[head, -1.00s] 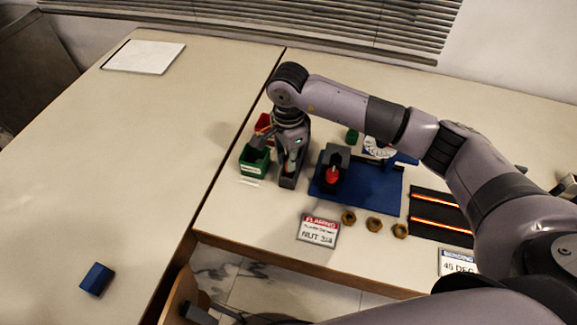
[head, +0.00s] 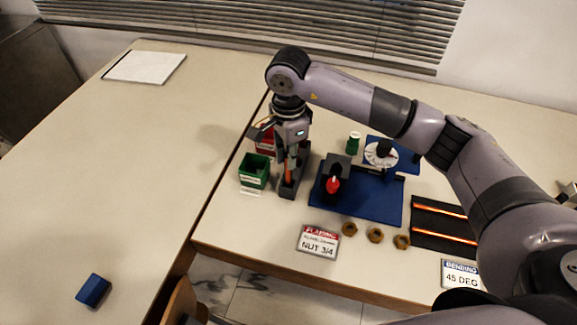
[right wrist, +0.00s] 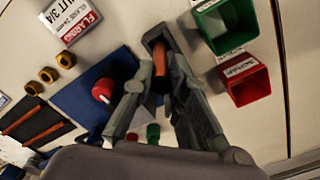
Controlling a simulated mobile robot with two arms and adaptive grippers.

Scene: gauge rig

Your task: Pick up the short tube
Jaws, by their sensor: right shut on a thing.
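The short tube (head: 289,170) is a copper-orange rod, upright above or partly in a dark grey holder (head: 304,168); I cannot tell if its lower end has cleared the holder. My right gripper (head: 291,158) is shut on the tube and points down. In the right wrist view the tube (right wrist: 160,62) lies between the fingers of my right gripper (right wrist: 160,75), its far end near the dark holder. My left gripper is not in view.
Close left of the holder stand a green bin (head: 254,170) and a red bin (head: 266,140). To the right is a blue base (head: 375,207) with a red-tipped tool (head: 333,185). The left table is mostly clear.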

